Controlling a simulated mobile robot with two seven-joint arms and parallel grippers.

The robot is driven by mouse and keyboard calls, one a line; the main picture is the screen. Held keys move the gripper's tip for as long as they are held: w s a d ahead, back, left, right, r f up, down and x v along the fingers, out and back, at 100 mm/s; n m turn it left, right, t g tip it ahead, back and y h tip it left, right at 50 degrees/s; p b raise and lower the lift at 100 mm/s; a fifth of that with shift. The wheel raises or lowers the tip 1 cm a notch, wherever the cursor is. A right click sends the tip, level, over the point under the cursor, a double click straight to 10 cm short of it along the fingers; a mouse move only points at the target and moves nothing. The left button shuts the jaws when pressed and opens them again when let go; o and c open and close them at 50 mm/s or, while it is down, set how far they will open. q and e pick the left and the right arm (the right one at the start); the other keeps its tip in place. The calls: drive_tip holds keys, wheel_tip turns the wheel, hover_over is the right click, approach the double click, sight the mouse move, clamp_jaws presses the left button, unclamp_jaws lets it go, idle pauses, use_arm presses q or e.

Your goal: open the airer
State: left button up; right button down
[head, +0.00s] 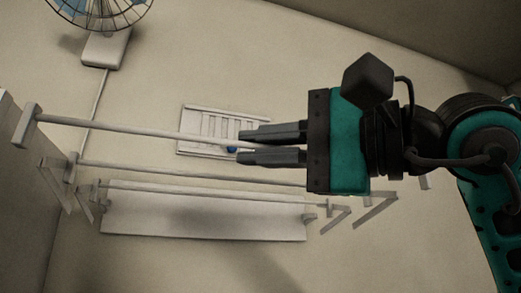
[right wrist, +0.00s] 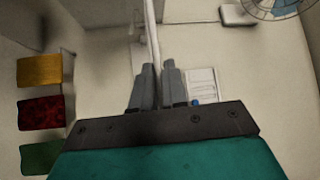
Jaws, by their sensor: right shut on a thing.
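The airer (head: 130,130) is a white wall rack with several horizontal rods and folding side brackets, in the middle and left of the head view. Its front rod stands out from the wall, with an end block at the left. My right gripper (head: 243,146) comes in from the right and is shut on this front rod. In the right wrist view the rod (right wrist: 151,30) runs up from between the fingers (right wrist: 157,88). The rod's right part is hidden behind my gripper. My left gripper is not in view.
A fan (head: 98,15) is on the wall at upper left. A white slatted panel (head: 205,122) with a blue knob lies behind the fingers. In the right wrist view, yellow (right wrist: 39,70), red (right wrist: 41,111) and green (right wrist: 41,158) pieces hang at left.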

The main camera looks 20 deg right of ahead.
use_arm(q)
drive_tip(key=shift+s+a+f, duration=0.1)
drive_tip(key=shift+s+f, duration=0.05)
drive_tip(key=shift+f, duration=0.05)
use_arm(e)
drive_tip(key=c, duration=1.3)
unclamp_jaws()
use_arm(q)
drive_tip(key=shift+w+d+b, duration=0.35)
drive_tip(key=shift+b, duration=0.3)
use_arm(e)
drive_tip(key=v, duration=1.3)
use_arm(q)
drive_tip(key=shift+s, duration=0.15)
